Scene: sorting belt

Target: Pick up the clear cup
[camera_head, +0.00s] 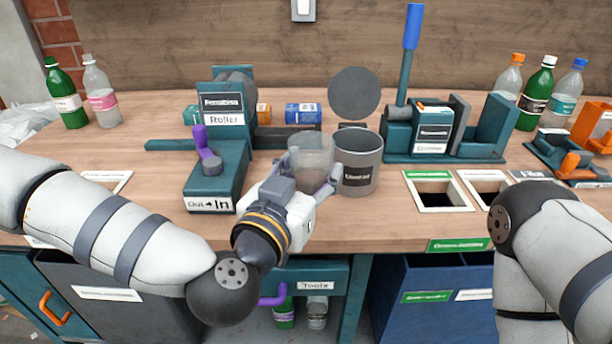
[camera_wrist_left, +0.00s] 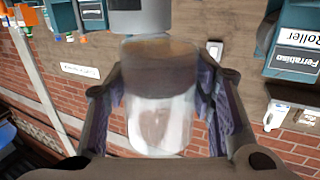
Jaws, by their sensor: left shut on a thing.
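The clear cup (camera_head: 311,149) is see-through and roughly upright, just left of a grey container in the head view. My left gripper (camera_head: 308,180) is shut on it, with fingers on both sides. In the left wrist view the clear cup (camera_wrist_left: 160,115) fills the space between the two fingers of my left gripper (camera_wrist_left: 162,100). I cannot tell whether its base touches the table. My right arm shows at the right edge, but its gripper is not in view.
The grey container (camera_head: 368,180) stands close to the cup's right. A green roller machine (camera_head: 215,180) is to the left, and a lever press (camera_head: 400,135) to the back right. Table openings (camera_head: 438,192) lie right. Bottles (camera_head: 104,98) stand at the far left.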

